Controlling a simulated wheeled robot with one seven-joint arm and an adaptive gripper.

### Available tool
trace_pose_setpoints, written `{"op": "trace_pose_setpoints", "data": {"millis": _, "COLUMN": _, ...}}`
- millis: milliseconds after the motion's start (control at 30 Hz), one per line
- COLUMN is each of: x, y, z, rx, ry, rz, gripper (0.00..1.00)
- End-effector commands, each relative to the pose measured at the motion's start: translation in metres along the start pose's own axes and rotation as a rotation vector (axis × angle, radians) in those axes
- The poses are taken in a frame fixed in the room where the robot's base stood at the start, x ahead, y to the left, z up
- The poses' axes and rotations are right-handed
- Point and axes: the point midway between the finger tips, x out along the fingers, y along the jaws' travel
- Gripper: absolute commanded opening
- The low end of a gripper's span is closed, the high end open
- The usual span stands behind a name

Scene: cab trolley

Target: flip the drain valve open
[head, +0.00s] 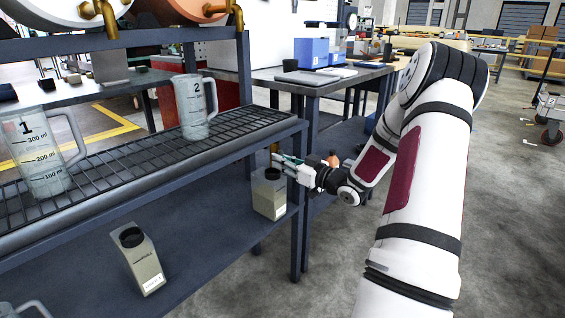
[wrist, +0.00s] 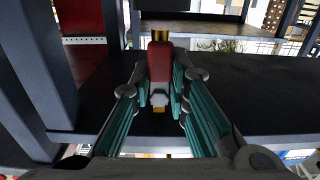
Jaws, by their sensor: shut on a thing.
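My gripper (head: 285,162) reaches in from the right, just under the right end of the wire-rack shelf. In the wrist view my gripper (wrist: 161,88) has its teal fingers closed on both sides of a red lever (wrist: 160,62), which I take as the drain valve's handle. A brass end (wrist: 160,35) shows beyond the red part, and a pale tip shows between the fingers. In the head view a small brass piece (head: 274,148) shows by the fingertips; the red lever is hidden there. I cannot tell whether the valve is open or closed.
A canister (head: 268,198) stands on the lower shelf directly below my gripper; another canister (head: 143,262) stands further left. Measuring jugs marked 1 (head: 42,155) and 2 (head: 191,108) stand on the wire rack (head: 120,165). A shelf post (head: 297,215) is close beside my gripper.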

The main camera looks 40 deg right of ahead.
Motion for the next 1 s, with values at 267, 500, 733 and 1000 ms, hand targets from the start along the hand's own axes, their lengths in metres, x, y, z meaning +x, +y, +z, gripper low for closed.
{"op": "trace_pose_setpoints", "data": {"millis": 267, "x": 0.000, "y": 0.001, "z": 0.000, "rx": -0.001, "ry": -0.001, "rz": 0.002, "gripper": 0.37}}
{"op": "trace_pose_setpoints", "data": {"millis": 500, "x": -0.002, "y": 0.001, "z": 0.000, "rx": 0.001, "ry": -0.001, "rz": 0.002, "gripper": 0.37}}
{"op": "trace_pose_setpoints", "data": {"millis": 733, "x": -0.030, "y": 0.002, "z": 0.000, "rx": 0.001, "ry": -0.003, "rz": 0.005, "gripper": 0.37}}
{"op": "trace_pose_setpoints", "data": {"millis": 1000, "x": -0.085, "y": 0.001, "z": 0.000, "rx": 0.001, "ry": -0.002, "rz": 0.005, "gripper": 0.37}}
